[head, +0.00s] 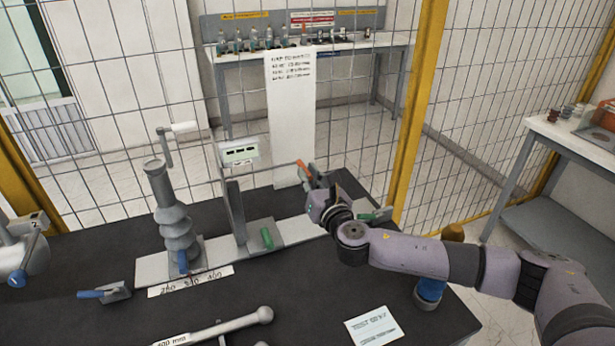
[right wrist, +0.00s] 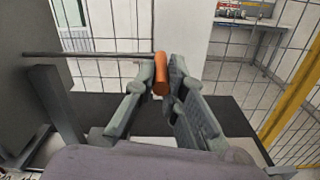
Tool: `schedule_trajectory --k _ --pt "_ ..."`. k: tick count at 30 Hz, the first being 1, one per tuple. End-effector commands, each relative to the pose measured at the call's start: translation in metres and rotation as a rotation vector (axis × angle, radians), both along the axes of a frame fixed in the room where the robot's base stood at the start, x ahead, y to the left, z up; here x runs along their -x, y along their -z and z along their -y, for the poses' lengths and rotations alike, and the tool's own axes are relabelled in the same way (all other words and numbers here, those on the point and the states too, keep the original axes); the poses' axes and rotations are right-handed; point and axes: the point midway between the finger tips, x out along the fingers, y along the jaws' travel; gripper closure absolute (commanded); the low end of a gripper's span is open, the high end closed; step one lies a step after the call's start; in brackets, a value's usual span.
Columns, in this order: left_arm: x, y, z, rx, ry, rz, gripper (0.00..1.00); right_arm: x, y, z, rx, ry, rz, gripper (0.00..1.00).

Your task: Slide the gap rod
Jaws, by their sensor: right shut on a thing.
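The gap rod (right wrist: 95,54) is a thin grey bar that runs level from the left in the right wrist view. Its orange handle (right wrist: 161,72) sits at the rod's right end, between the fingers of my right gripper (right wrist: 164,88). In the head view the orange handle (head: 302,169) shows just above my right gripper (head: 312,182), which is shut on it. Most of the grip is hidden by the gripper in the head view. My left gripper does not show.
A ribbed grey bushing with a crank (head: 173,215) stands left of the upright on a pale rail. A scale strip (head: 190,281) lies in front. A wire fence (head: 120,110) closes the back.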

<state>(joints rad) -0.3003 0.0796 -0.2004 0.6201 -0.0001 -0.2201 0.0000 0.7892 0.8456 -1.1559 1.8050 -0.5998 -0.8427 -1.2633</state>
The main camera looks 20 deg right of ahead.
Motion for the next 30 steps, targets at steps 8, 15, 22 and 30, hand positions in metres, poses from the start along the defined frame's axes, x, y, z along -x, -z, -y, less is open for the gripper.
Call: schedule_trajectory --k 8,15,22,30 --pt "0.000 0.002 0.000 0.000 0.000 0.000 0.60 -0.001 0.001 0.029 0.000 0.001 -0.002 1.00" --pt "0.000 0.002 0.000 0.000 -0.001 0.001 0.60 -0.001 0.001 0.028 0.001 0.001 -0.002 0.86" --pt "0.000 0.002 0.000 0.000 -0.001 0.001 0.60 -0.001 0.001 0.028 0.000 0.001 -0.002 0.70" --pt "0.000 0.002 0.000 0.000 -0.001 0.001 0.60 -0.001 0.001 0.030 0.001 0.003 -0.003 0.67"
